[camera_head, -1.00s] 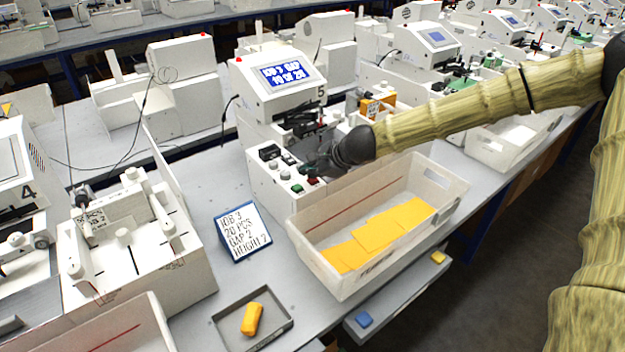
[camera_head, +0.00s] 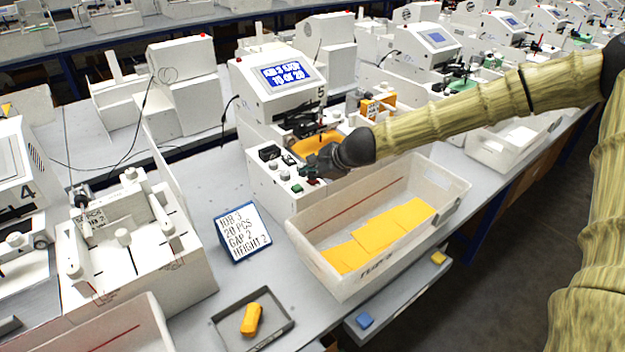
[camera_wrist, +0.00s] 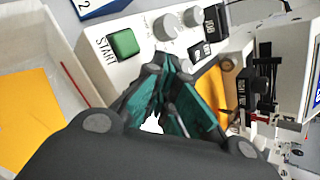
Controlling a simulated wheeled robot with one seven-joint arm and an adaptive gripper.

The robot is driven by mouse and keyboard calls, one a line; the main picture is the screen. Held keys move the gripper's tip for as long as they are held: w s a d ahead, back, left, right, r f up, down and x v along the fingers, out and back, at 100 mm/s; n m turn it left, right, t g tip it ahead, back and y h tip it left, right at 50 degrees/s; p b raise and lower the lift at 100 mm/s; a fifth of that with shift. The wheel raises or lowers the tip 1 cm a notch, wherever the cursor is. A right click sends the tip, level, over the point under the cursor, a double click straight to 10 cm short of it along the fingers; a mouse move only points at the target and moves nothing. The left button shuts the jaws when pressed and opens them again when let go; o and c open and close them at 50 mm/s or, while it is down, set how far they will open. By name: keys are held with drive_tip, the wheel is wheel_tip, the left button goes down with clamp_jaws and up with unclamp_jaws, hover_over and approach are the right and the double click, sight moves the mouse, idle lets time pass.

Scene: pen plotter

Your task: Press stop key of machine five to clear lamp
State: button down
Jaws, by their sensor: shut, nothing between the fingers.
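Machine five (camera_head: 280,85) stands at the centre of the head view. Its screen reads roughly "JOB 3 GAP, 10 OF 20". A small red lamp (camera_head: 238,59) sits on its top left corner. My gripper (camera_head: 311,171) is shut and empty, low over the front key panel. In the wrist view my fingers (camera_wrist: 165,72) cover part of the panel. The green START key (camera_wrist: 122,44) shows to their left, and also in the head view (camera_head: 297,188). The stop key is not clearly visible; my fingers may hide it.
A white bin (camera_head: 345,285) with orange sheets stands right in front of the machine. An orange sheet (camera_head: 318,141) lies in the machine behind my gripper. A job card (camera_head: 243,232) and a grey tray (camera_head: 222,326) with an orange object are on the bench.

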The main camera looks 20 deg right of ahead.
sight(311, 181)
drive_tip(key=shift+r, duration=0.1)
drive_tip(key=shift+r+p, duration=0.7)
drive_tip(key=shift+r, duration=0.05)
drive_tip(key=shift+r+p, duration=2.25)
drive_tip(key=shift+r, duration=0.25)
